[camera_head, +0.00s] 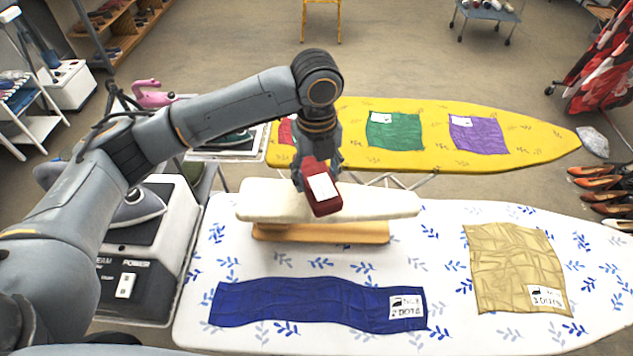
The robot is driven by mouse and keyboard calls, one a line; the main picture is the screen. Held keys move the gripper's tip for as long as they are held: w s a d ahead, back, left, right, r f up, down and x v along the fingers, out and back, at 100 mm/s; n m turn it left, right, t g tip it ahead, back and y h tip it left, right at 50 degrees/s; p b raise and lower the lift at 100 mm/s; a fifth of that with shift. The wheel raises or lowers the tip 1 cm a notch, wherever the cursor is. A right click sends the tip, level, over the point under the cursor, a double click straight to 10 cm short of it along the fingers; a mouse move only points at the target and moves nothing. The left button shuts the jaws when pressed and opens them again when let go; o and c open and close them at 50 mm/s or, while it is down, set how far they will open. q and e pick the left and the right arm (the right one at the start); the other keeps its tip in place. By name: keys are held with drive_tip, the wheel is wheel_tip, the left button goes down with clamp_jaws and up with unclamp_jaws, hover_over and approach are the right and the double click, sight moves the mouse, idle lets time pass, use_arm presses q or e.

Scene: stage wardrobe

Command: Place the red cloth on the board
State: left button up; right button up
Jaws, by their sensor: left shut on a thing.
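My left gripper (318,172) is shut on a dark red, block-like piece with a white label (322,187), which looks like the red cloth folded up. It is over the small cream sleeve board (385,203) on its wooden base; I cannot tell whether it touches the board. Another red cloth (285,132) lies on the yellow ironing board (350,157), mostly hidden behind my left arm. My right gripper is out of view.
The sleeve board stands on a white leaf-patterned ironing board (445,270) with a blue cloth (305,302) and a gold cloth (505,260). Green (393,131) and purple (478,135) cloths lie on the yellow board. An iron (137,207) stands at left.

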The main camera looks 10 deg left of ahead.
sight(316, 188)
use_arm(q)
drive_tip(key=f+p, duration=0.1)
drive_tip(key=f, duration=0.2)
drive_tip(key=shift+s+p, duration=0.3)
drive_tip(key=shift+p, duration=0.05)
drive_tip(key=shift+f, duration=0.25)
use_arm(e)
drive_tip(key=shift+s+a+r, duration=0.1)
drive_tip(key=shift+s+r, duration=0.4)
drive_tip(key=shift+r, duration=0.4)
use_arm(q)
drive_tip(key=o, duration=1.1)
drive_tip(key=shift+f, duration=0.1)
drive_tip(key=shift+o, duration=0.2)
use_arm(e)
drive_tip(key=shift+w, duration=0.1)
use_arm(q)
wheel_tip(316, 188, up, 11)
drive_tip(key=b, duration=0.3)
drive_tip(key=shift+w+d, duration=0.1)
drive_tip(key=shift+r, duration=0.65)
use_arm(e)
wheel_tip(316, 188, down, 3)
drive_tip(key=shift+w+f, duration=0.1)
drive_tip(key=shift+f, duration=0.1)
